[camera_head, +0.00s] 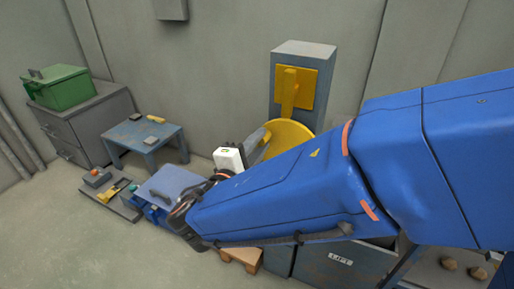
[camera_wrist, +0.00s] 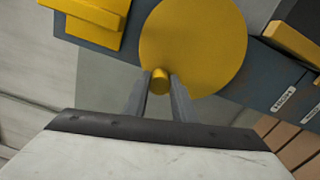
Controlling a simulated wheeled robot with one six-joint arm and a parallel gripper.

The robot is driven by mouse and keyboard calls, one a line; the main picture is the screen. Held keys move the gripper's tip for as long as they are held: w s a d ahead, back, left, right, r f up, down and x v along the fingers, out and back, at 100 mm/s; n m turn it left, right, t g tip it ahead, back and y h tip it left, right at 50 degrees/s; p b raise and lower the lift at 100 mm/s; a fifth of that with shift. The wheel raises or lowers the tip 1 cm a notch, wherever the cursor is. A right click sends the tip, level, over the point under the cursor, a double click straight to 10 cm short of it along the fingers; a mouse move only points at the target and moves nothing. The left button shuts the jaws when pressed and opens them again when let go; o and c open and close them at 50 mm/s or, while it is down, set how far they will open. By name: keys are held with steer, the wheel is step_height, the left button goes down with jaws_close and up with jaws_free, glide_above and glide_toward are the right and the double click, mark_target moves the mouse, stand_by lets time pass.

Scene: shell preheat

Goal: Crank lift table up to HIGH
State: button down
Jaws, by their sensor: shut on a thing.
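A round yellow crank disc (camera_head: 289,134) sits low in front of a grey-blue post, partly hidden by my blue arm. In the wrist view the disc (camera_wrist: 195,45) fills the upper middle, with a short yellow knob (camera_wrist: 160,82) near its lower edge. My gripper (camera_wrist: 161,78) is shut on that knob, one grey finger on each side. A dark panel with a "LIFT" label (camera_head: 340,259) shows below my arm. Most of the lift table is hidden, so its height cannot be told.
A grey-blue post (camera_head: 304,50) with a yellow bracket (camera_head: 295,88) stands against the wall. A blue table (camera_head: 145,134), a grey cabinet (camera_head: 83,125) and a green box (camera_head: 63,90) are at left. Small white labels (camera_wrist: 285,98) lie right of the disc. Floor at far left is clear.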

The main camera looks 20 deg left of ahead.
mark_target(289, 130)
steer(key=d+r+m, duration=0.1)
steer(key=m, duration=0.1)
steer(key=shift+d+r+m, duration=0.1)
steer(key=shift+r+m, duration=0.1)
steer(key=shift+m, duration=0.2)
steer(key=m, duration=0.1)
steer(key=d+r+m, duration=0.1)
steer(key=shift+d+m, duration=0.2)
steer(key=shift+m, duration=0.2)
steer(key=m, duration=0.1)
steer(key=d+m, duration=0.1)
steer(key=shift+s+d+r+m, duration=0.15)
steer(key=shift+d+r+m, duration=0.05)
steer(key=shift+m, duration=0.1)
steer(key=shift+d+m, duration=0.5)
steer(key=shift+m, duration=0.35)
steer(key=shift+d+m, duration=0.5)
steer(key=shift+m, duration=0.35)
steer(key=c, duration=1.5)
jaws_free()
steer(key=shift+o, duration=0.2)
steer(key=shift+s, duration=0.1)
